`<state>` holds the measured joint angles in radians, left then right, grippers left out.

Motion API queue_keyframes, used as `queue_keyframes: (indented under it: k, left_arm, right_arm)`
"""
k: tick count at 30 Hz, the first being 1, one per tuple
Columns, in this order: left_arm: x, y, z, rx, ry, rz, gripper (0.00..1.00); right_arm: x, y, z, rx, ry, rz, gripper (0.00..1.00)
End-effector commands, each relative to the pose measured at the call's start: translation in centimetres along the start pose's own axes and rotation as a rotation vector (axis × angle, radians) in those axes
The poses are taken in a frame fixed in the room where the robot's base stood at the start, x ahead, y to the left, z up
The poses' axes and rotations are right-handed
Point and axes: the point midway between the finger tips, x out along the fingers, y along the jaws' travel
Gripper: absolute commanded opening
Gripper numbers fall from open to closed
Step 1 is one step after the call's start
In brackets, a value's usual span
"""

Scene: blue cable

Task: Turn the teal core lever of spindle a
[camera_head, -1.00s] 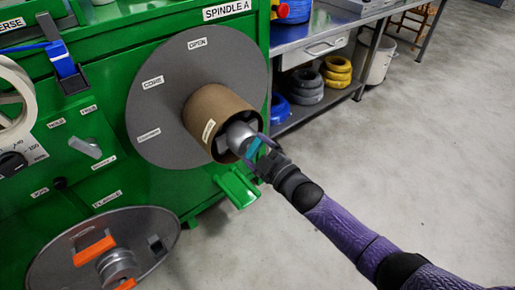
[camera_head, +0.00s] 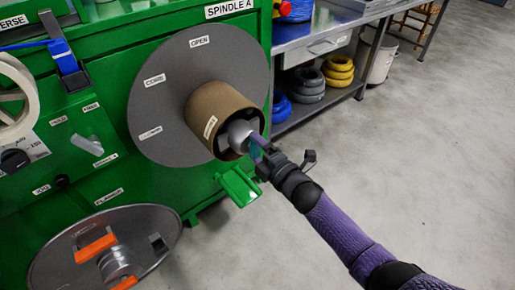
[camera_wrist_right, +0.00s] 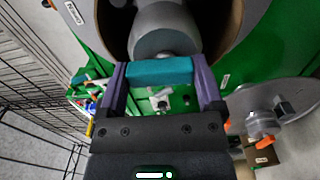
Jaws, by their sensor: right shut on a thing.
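Spindle A is a grey round flange (camera_head: 165,110) on the green machine, with a brown cardboard core (camera_head: 215,105) around its hub. The metal hub end (camera_head: 238,135) sticks out of the core; it also shows in the right wrist view (camera_wrist_right: 165,30). The teal core lever (camera_wrist_right: 160,71) lies across between the purple fingers of my right gripper (camera_wrist_right: 160,80), in front of the hub end. My right gripper is shut on it. In the head view the right gripper (camera_head: 258,152) hides most of the lever. My left gripper is not in view.
A second grey flange (camera_head: 145,225) with orange levers leans at the lower left. A green bracket (camera_head: 238,186) sticks out below the core. A workbench (camera_head: 310,45) with cable coils (camera_head: 308,85) stands behind. Open floor (camera_head: 430,170) lies to the right. A wire rack (camera_wrist_right: 35,110) shows in the wrist view.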

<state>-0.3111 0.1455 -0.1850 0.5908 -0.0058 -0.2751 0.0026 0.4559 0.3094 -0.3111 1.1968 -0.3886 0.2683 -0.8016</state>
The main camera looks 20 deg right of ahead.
Motion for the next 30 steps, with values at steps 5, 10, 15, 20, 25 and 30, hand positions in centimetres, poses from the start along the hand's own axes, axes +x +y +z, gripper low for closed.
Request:
queue_keyframes:
  k: [5, 10, 15, 20, 25, 30]
  left_arm:
    - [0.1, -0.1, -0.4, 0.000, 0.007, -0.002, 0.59]
    - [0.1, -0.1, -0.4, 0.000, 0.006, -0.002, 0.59]
    - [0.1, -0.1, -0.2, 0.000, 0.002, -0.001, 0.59]
    - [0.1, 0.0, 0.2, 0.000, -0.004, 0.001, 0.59]
    - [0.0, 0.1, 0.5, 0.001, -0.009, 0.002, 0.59]
    - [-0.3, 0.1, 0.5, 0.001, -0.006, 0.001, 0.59]
  right_arm:
    - [-0.1, -0.2, -0.1, -0.031, 0.000, -0.004, 0.26]
    - [-0.1, -0.2, -0.1, -0.042, 0.000, -0.004, 0.27]
    - [-0.1, -0.2, -0.1, -0.043, 0.000, -0.004, 0.27]
    - [-0.1, -0.2, -0.1, -0.043, 0.000, -0.004, 0.92]
    - [0.0, -0.1, -0.1, -0.041, 0.000, -0.003, 1.00]
    - [-0.5, 0.1, 0.0, -0.040, 0.000, -0.002, 1.00]
